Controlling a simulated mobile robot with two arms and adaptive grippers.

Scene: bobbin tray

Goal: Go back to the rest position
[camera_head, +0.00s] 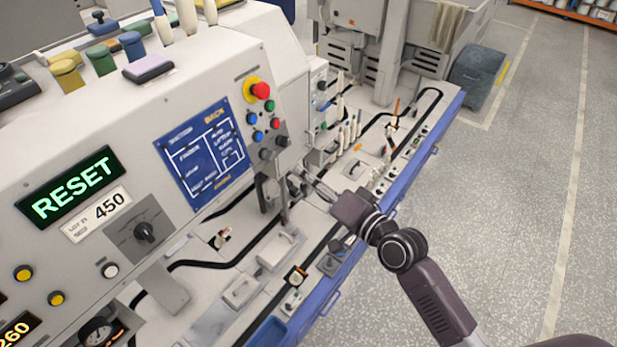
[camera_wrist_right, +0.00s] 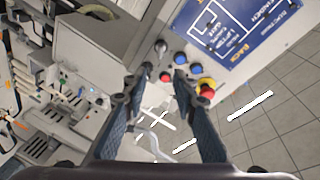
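My right gripper (camera_head: 308,184) reaches in from the lower right of the head view, in front of the machine's lower edge and above the workbench (camera_head: 207,326). In the right wrist view the two dark fingers (camera_wrist_right: 162,72) stand apart with a gap between them. I see nothing held in that gap. The machine's button panel (camera_head: 268,122), with a red button (camera_head: 261,90) on a yellow ring, is up and left of the gripper. Those buttons also show beyond the fingertips in the right wrist view. My left gripper is not in view.
The machine (camera_head: 225,60) fills the left, with a green RESET display (camera_head: 70,187) and a blue diagram plate (camera_head: 203,150). Bobbins (camera_head: 350,130) stand on the bench behind my gripper. Open grey floor (camera_head: 500,200) lies to the right. A dark bin (camera_head: 478,75) stands farther back.

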